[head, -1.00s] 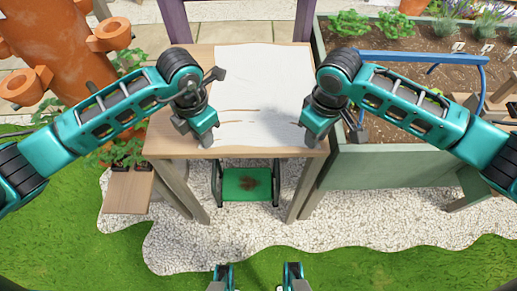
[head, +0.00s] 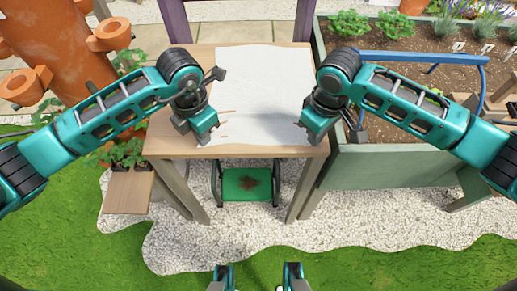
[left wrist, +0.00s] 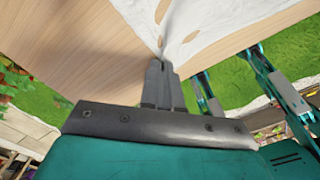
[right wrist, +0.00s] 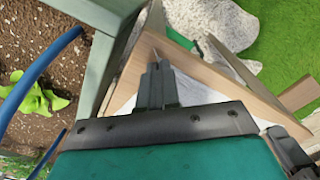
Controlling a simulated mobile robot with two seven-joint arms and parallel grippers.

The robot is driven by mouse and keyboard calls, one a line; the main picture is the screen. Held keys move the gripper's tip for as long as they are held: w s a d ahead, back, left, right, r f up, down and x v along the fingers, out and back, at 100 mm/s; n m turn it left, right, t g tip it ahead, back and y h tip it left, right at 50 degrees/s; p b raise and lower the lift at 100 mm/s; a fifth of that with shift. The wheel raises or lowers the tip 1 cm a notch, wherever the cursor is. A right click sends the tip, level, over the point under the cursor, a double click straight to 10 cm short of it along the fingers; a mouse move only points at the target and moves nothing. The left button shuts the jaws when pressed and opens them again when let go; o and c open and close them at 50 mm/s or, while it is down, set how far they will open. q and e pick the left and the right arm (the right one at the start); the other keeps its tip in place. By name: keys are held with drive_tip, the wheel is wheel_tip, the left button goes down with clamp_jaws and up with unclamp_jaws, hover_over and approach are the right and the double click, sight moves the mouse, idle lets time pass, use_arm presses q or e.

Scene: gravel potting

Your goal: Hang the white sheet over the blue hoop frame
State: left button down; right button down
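The white sheet (head: 262,85) lies spread over the wooden table, with its near edge between my two grippers. My left gripper (head: 213,140) is at the sheet's near left corner. In the left wrist view, its closed fingers (left wrist: 160,65) meet the sheet (left wrist: 190,25), which gathers in folds at the tips. My right gripper (head: 308,142) is at the near right corner. In the right wrist view its fingers (right wrist: 158,68) are together, with white sheet (right wrist: 192,92) on both sides; the tip contact is partly hidden. The blue hoop frame (head: 415,58) stands over the planter bed at right.
The wooden table (head: 180,142) has a bare strip on its left. The green-grey planter (head: 390,168) stands close to the table's right side. A terracotta tower planter (head: 62,45) is at left. A green tray (head: 247,184) sits under the table.

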use_arm(q)
drive_tip(key=shift+a, duration=0.1)
use_arm(e)
drive_tip(key=shift+d, duration=0.1)
